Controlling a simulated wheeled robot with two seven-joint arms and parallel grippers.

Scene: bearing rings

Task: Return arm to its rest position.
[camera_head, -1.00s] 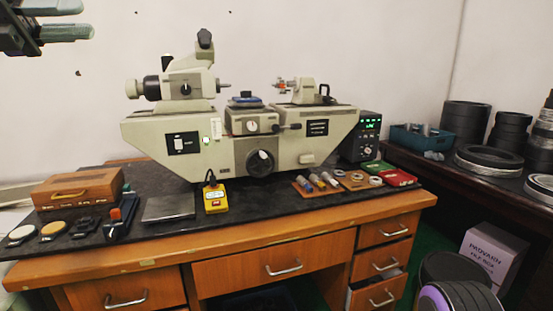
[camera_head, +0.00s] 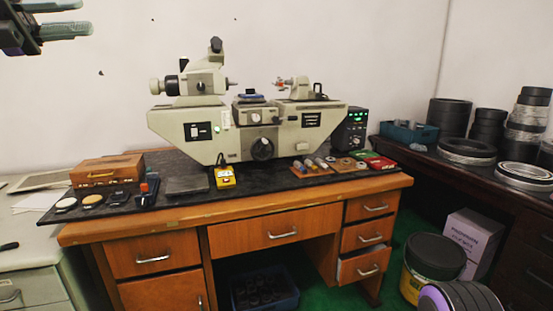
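My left gripper (camera_head: 84,18) shows at the top left corner of the head view, in front of the pale wall. Its two fingers stand apart with a gap between them, and I see nothing held there. It is well up and to the left of the measuring machine (camera_head: 230,140), not touching anything visible. The rest of my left arm is cut off by the picture edge. My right gripper is not in view.
The machine stands on a wooden desk (camera_head: 240,208) with a wooden box (camera_head: 108,170), a yellow device (camera_head: 225,178) and small parts. A dark side table at right holds black rings (camera_head: 450,117) and a blue bin (camera_head: 408,133). A white box (camera_head: 470,240) and a bucket (camera_head: 428,270) stand on green floor.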

